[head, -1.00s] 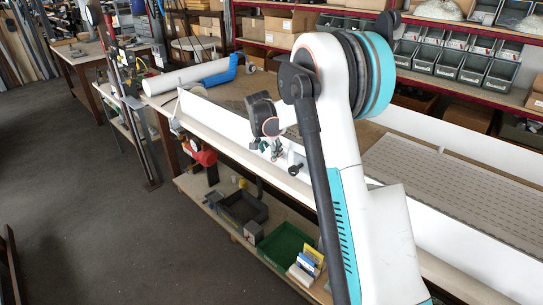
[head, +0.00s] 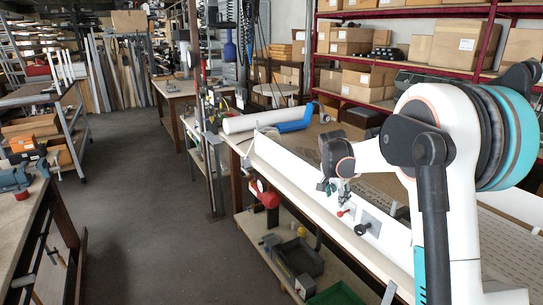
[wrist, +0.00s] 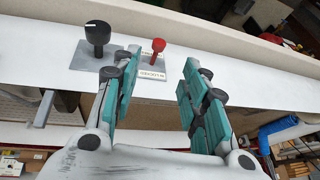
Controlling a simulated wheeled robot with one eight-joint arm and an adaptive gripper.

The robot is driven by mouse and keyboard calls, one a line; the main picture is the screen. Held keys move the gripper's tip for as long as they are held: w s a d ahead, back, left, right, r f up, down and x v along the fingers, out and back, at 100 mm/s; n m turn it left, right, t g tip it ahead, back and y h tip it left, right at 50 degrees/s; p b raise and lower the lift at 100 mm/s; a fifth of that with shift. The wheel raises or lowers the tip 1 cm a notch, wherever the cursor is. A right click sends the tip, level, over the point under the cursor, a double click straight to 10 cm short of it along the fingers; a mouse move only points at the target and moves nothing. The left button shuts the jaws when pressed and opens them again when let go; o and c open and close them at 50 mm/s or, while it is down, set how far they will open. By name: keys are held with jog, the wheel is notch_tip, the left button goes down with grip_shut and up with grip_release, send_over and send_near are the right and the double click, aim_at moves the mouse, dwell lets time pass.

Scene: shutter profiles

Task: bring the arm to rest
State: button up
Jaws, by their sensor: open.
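My arm reaches out over the long workbench (head: 385,268) at the right of the head view, bent at a large joint. My gripper (head: 335,187) is small in that view, above the white profile (head: 283,160). In the wrist view my gripper (wrist: 158,105) shows two teal-padded fingers spread wide apart with nothing between them. Beyond the fingertips stand a black knob (wrist: 97,33) on a grey plate and a red knob (wrist: 158,46) with a small label plate (wrist: 152,76) below it. The fingers appear apart from both knobs.
Red-framed shelves (head: 400,95) with cardboard boxes stand behind the bench. A blue piece and a white roll (head: 250,121) lie at its far end. A grey bin (head: 300,258) and a green bin (head: 337,294) sit on the lower shelf. The floor (head: 150,210) at left is clear.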

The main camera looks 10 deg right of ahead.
jog(key=s+a+r+n+t+y+b, duration=0.1)
jog(key=s+a+r+n, duration=0.3)
jog(key=s, duration=0.5)
jog(key=s+a+r+n+t, duration=0.1)
jog(key=s+a+r+n, duration=0.1)
jog(key=s+a+r, duration=0.55)
jog(key=s+a+f+n, duration=0.2)
jog(key=s, duration=0.5)
jog(key=s+a+f+n+t+y, duration=0.1)
jog(key=s+a+f+n, duration=0.1)
jog(key=s, duration=0.5)
jog(key=s+a+f+n+y+b, duration=0.1)
jog(key=s+a+n, duration=0.1)
jog(key=s, duration=0.6)
jog(key=shift+f+n+t, duration=0.3)
jog(key=shift+f+n, duration=0.1)
jog(key=shift+n, duration=0.1)
jog(key=shift+s+f, duration=0.2)
jog(key=shift+s, duration=0.2)
jog(key=shift+c, duration=0.9)
jog(key=shift+w, duration=0.1)
